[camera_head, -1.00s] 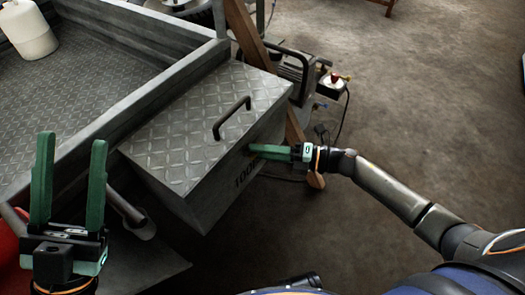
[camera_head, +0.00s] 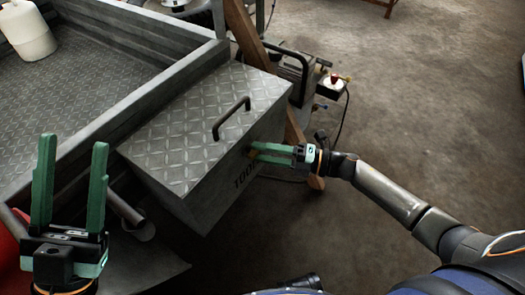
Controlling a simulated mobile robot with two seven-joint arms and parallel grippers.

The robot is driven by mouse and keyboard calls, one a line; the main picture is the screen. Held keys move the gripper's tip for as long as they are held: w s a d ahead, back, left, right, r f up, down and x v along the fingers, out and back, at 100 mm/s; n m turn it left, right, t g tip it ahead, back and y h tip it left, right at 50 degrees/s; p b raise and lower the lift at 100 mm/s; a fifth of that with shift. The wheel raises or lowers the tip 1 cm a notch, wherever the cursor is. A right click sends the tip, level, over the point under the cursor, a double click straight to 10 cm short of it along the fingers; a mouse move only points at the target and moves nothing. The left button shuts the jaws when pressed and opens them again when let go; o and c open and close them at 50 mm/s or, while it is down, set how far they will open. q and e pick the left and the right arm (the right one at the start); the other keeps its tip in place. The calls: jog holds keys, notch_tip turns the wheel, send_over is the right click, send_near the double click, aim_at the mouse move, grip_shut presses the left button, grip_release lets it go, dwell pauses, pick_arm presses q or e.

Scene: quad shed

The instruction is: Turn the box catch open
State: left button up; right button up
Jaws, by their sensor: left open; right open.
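The grey metal toolbox (camera_head: 188,128) has a diamond-plate lid, which is shut, and a dark bar handle (camera_head: 232,118) on top. Its front face carries dark lettering (camera_head: 243,178). A small brass-coloured catch (camera_head: 252,153) shows at the front face, mostly hidden by my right gripper. My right gripper (camera_head: 256,152) is open, its green fingers pointing left with the tips at the catch; whether they touch it I cannot tell. My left gripper (camera_head: 72,165) is open and empty, fingers pointing up, at the lower left, apart from the box.
A grey trailer bed (camera_head: 95,70) with raised walls lies behind and left of the box, with a white container (camera_head: 27,30) in it. A wooden post (camera_head: 247,35) and a dark machine (camera_head: 293,75) stand behind. The concrete floor (camera_head: 430,110) at right is clear.

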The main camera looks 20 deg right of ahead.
jog(key=p+v, duration=0.1)
jog(key=v, duration=1.1)
jog(key=shift+p, duration=0.3)
jog(key=shift+d, duration=0.1)
jog(key=shift+s+d, duration=0.1)
